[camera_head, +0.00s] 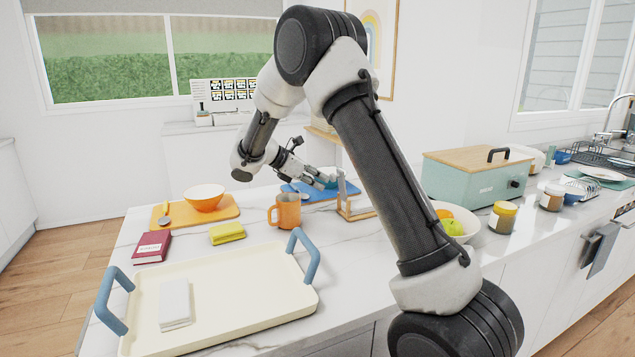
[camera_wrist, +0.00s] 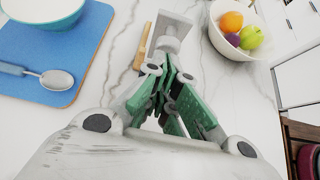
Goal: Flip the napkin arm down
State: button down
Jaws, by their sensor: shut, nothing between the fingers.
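A wooden napkin holder (camera_head: 357,213) stands on the counter right of the blue mat, with a flat base and a thin upright part. In the wrist view its wooden edge (camera_wrist: 143,45) and a pale grey piece (camera_wrist: 173,35), which looks like its arm, lie just beyond my fingertips. I cannot tell for certain whether that arm is up or down. My gripper (camera_head: 330,178) is shut and empty, close to the upright part on its left side. It also shows in the wrist view (camera_wrist: 170,78); its fingers hide part of the holder, and touching cannot be told.
A blue mat (camera_head: 297,187) with a bowl (camera_wrist: 45,8) and spoon (camera_wrist: 55,80) lies left of the holder. A fruit bowl (camera_head: 467,222) is to its right. An orange mug (camera_head: 288,212) and a cream tray (camera_head: 240,290) with a folded white cloth (camera_head: 174,300) stand in front.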

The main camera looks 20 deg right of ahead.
jog(key=shift+d+r, duration=0.1)
jog(key=shift+d+r+y, duration=0.15)
jog(key=shift+r+y, duration=0.05)
jog(key=shift+y, duration=0.2)
jog(key=d+r+y, duration=0.1)
jog(key=d+y, duration=0.1)
jog(key=d+r+y, duration=0.1)
jog(key=d+y, duration=0.2)
jog(key=d+r+y, duration=0.1)
jog(key=d+y, duration=0.1)
jog(key=shift+d+r+y, duration=0.2)
jog(key=shift+d+y, duration=0.05)
jog(key=shift+y, duration=0.15)
jog(key=shift+d+f+y, duration=0.8)
jog(key=shift+d+y, duration=0.4)
jog(key=shift+d, duration=0.5)
jog(key=shift+d+f+y, duration=0.8)
jog(key=shift+d+y, duration=0.4)
jog(key=shift+d, duration=0.5)
jog(key=shift+d+f+y, duration=0.8)
jog(key=shift+d+y, duration=0.4)
jog(key=shift+d, duration=0.5)
